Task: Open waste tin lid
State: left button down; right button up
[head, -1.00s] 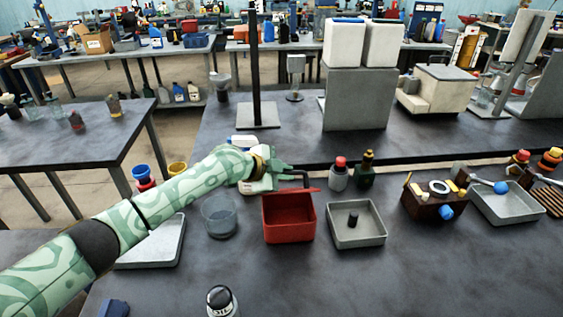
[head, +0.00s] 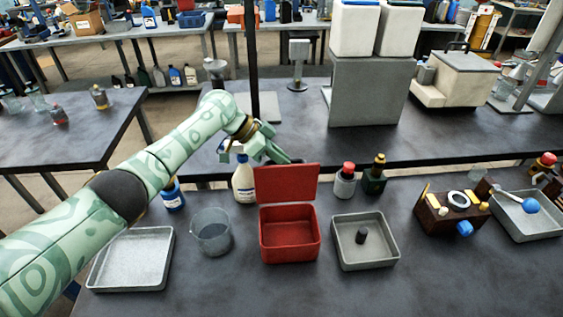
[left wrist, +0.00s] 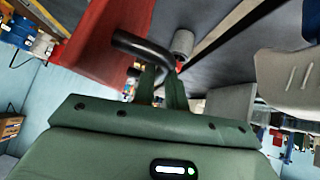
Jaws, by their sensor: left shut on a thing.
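The red waste tin (head: 290,252) stands on the near dark table in the head view, its box open at the top and its inside visible. Its red lid (head: 286,183) stands raised along the back edge, its flat face toward me. My left gripper (head: 292,160) is behind the top of the lid, its fingertips partly hidden. In the left wrist view, the gripper fingers (left wrist: 160,86) are shut on the lid's black bent handle (left wrist: 142,46), beside the red lid (left wrist: 102,45). My right gripper is not in view.
A glass beaker (head: 211,232) and a grey tray (head: 132,260) are left of the tin. A grey tray (head: 345,255) with a small dark cylinder is right of it. A white bottle (head: 243,183) and two small bottles (head: 345,180) stand near the lid.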

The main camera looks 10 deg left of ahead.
pick_arm(q)
jog(key=shift+w+a+f+g+b, duration=0.15)
jog(key=shift+w+f+g+b, duration=0.2)
jog(key=shift+g+b, duration=0.1)
jog(key=c, duration=1.4)
grip_release()
jog(key=shift+c, duration=0.2)
jog(key=shift+r, duration=0.1)
jog(key=p+v, duration=0.2)
jog(key=v, duration=1.4)
jog(key=shift+a+p, duration=0.2)
jog(key=shift+p, duration=0.15)
jog(key=shift+s, duration=0.15)
